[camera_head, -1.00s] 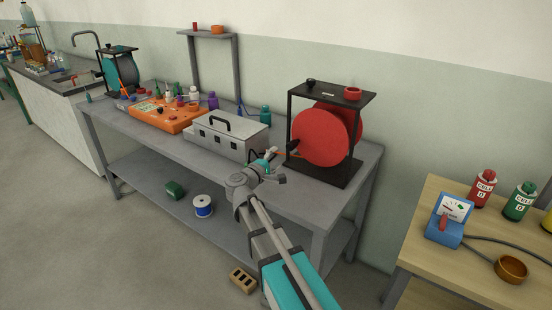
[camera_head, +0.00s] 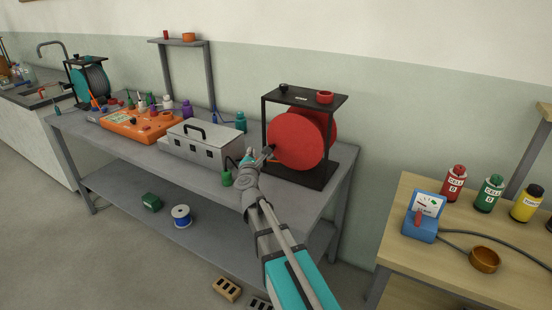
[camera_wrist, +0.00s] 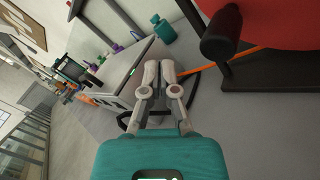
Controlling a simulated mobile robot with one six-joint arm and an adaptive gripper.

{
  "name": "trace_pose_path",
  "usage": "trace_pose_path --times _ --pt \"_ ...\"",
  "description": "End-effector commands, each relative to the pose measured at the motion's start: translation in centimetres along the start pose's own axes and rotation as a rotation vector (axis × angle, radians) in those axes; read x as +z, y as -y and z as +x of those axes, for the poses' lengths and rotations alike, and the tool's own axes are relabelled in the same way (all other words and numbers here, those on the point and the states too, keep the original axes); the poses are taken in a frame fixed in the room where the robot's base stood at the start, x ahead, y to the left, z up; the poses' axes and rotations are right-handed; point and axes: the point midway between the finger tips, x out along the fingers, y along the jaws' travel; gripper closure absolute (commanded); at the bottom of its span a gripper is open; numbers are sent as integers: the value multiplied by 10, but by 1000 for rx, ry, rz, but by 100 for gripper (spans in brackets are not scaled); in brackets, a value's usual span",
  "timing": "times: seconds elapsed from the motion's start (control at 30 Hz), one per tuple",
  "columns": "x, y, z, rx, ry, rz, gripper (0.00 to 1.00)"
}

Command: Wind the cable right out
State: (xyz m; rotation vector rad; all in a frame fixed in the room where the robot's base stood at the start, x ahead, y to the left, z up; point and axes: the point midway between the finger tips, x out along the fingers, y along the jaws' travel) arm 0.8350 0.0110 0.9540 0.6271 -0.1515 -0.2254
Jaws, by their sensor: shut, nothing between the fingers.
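A large red cable reel (camera_head: 297,140) stands in a black frame (camera_head: 318,177) at the right end of the grey bench. A black crank handle (camera_head: 268,151) sticks out from the reel's front left; it also shows large in the wrist view (camera_wrist: 222,35). An orange cable (camera_wrist: 245,54) runs from beside the reel in the wrist view. My gripper (camera_head: 250,156) is just left of the handle, apart from it. In the wrist view my gripper's fingers (camera_wrist: 160,70) are together and empty, below and left of the handle.
An orange panel (camera_head: 140,125) and a second, teal reel (camera_head: 90,82) are farther left. A wooden table (camera_head: 400,262) with a meter (camera_head: 424,215) is at right.

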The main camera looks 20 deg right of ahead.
Motion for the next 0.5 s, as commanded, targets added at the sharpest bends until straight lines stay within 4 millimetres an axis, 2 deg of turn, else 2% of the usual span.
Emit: trace_pose_path --times 0.5 --pt "-13 12 -2 277 -223 -504 100"
